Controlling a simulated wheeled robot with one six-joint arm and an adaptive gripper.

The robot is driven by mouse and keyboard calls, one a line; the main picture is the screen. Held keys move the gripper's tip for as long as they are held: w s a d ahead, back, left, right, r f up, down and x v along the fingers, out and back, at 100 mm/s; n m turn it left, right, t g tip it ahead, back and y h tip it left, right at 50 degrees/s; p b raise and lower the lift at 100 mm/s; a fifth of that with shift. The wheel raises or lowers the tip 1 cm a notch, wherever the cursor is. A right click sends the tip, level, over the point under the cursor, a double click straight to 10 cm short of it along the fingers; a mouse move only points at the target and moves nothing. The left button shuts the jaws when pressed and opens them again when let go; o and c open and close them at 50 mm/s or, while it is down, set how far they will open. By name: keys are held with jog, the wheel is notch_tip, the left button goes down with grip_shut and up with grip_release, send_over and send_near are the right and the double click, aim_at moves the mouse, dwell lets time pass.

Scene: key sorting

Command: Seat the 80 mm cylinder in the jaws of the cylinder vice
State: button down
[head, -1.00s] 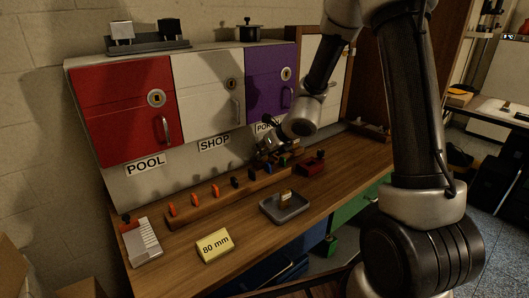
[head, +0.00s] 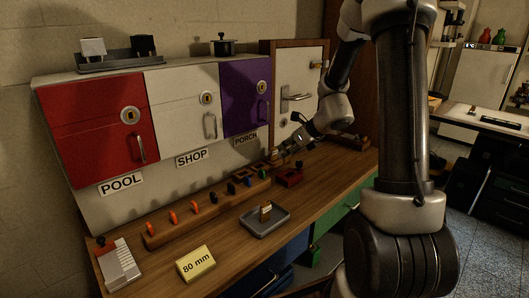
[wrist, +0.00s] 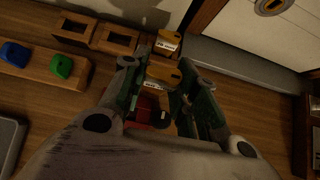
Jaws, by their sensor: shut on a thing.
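My gripper (wrist: 170,100) is shut on a brass cylinder (wrist: 163,74), which shows between its fingers in the wrist view. The marking on it is too small to read. A second brass cylinder (wrist: 167,42) stands just beyond, close to the rack end. The red vice (head: 288,178) sits on the bench right of the rack; part of it also shows beneath the fingers in the wrist view (wrist: 147,110). In the head view my gripper (head: 279,154) is behind the vice, near the wall panel. The vice jaws are mostly hidden by the fingers.
A wooden rack (head: 160,237) holds several coloured keys; open square slots (wrist: 117,41) are near its end. A yellow "80 mm" card (head: 196,264) stands in front.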

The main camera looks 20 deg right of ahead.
jog(key=s+d, duration=0.1)
jog(key=d, duration=1.4)
jog(key=a+r+n+y, duration=0.1)
jog(key=a+r, duration=0.3)
jog(key=a, duration=0.4)
jog(key=a+r+n, duration=0.1)
jog(key=a+r, duration=0.3)
jog(key=a, duration=0.3)
jog(key=shift+s+a+f+m+h, duration=0.3)
jog(key=shift+s+f, duration=0.35)
jog(key=shift+f, duration=1.2)
jog(key=shift+s+a+f+m+h, duration=0.15)
jog(key=shift+s+f+m, duration=0.35)
jog(key=shift+f, duration=1.4)
jog(key=shift+s+a+f+m+h, duration=0.15)
jog(key=shift+s+f, duration=0.65)
jog(key=shift+f, duration=1.05)
jog(key=shift+f, duration=0.1)
jog(key=c, duration=1.4)
grip_release()
jog(key=shift+o, duration=0.2)
